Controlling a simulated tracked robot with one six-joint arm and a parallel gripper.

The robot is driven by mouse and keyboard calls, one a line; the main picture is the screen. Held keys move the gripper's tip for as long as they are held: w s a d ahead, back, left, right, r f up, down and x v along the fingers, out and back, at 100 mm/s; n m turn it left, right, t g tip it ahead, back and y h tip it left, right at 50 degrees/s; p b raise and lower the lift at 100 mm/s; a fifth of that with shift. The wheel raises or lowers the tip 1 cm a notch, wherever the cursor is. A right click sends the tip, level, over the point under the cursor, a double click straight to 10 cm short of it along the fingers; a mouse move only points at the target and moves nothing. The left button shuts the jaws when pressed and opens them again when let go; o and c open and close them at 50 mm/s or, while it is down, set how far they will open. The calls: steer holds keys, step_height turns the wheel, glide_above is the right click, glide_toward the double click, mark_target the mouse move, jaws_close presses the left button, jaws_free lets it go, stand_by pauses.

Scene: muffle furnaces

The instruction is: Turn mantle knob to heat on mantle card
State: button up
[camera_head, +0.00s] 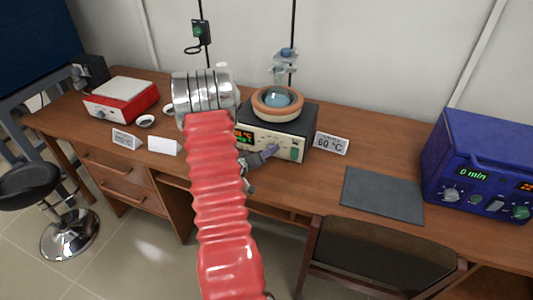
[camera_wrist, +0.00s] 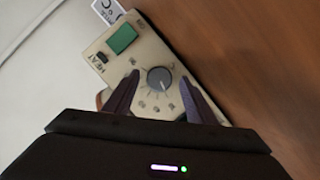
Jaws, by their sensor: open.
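The heating mantle (camera_head: 288,144) has a cream front panel with a lit display and a green switch, which also shows in the wrist view (camera_wrist: 122,39). Its round grey knob (camera_wrist: 159,79) has a white pointer mark and a ring of printed marks. My gripper (camera_wrist: 160,80) is open, with one finger on each side of the knob; I cannot tell whether they touch it. In the head view, my gripper (camera_head: 268,153) is at the panel front and covers the knob. The mantle card (camera_head: 332,144) reads 60 °C and stands right of the mantle.
A round flask (camera_head: 283,97) sits in the mantle's bowl, below glassware on a stand. A red hotplate (camera_head: 120,100) and white cards (camera_head: 165,146) are at left. A grey mat (camera_head: 382,195) and a blue furnace (camera_head: 482,165) are at right. A chair (camera_head: 380,255) stands at the table front.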

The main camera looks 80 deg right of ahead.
steer(key=shift+d, duration=0.1)
steer(key=shift+c, duration=0.2)
steer(key=c, duration=1)
steer(key=shift+m+t, duration=0.3)
steer(key=shift+s+r+m+t, duration=0.1)
steer(key=shift+s+m+t, duration=0.1)
steer(key=shift+m+t, duration=0.65)
steer(key=m, duration=0.1)
steer(key=m+t, duration=0.2)
steer(key=shift+s+m, duration=0.25)
steer(key=shift+m, duration=0.1)
steer(key=m+t, duration=0.2)
steer(key=m, duration=0.1)
steer(key=shift+s, duration=0.2)
steer(key=shift+s+f+m+t+h, duration=0.15)
steer(key=shift+m+t+h, duration=0.1)
steer(key=shift+m+t, duration=0.45)
steer(key=shift+f+m+t+h, duration=0.1)
steer(key=shift+m+t+h, duration=0.2)
steer(key=shift+m, duration=0.7)
